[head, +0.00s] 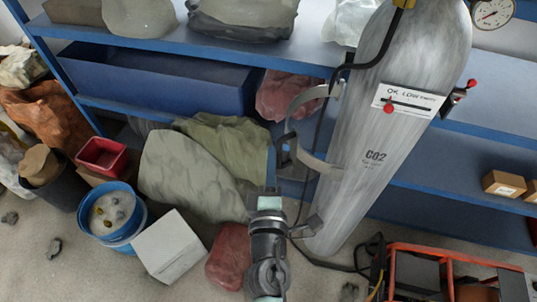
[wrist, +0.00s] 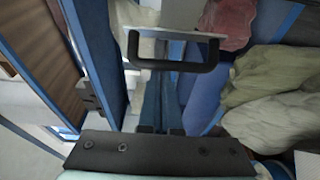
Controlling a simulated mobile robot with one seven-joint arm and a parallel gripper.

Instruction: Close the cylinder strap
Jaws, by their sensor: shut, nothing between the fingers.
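The grey CO2 cylinder (head: 385,130) stands at the shelf, tilted in the head view. The metal strap (head: 303,165) is open: its curved band stands out to the left of the cylinder, with a black handle (head: 284,151) on its outer side. The handle also shows in the wrist view (wrist: 172,66), with a pale strip of the strap (wrist: 175,35) above it. My gripper (head: 269,192) is below the handle in the head view, apart from it, shut and empty. The fingertips are small and hard to make out.
Blue shelves (head: 170,110) run behind, with sacks and a blue bin. Below left are a blue bucket (head: 112,215), a white box (head: 168,246) and a red tub (head: 101,156). An orange-framed machine (head: 440,275) is at lower right. A red-tipped lever (head: 458,97) sits right of the cylinder.

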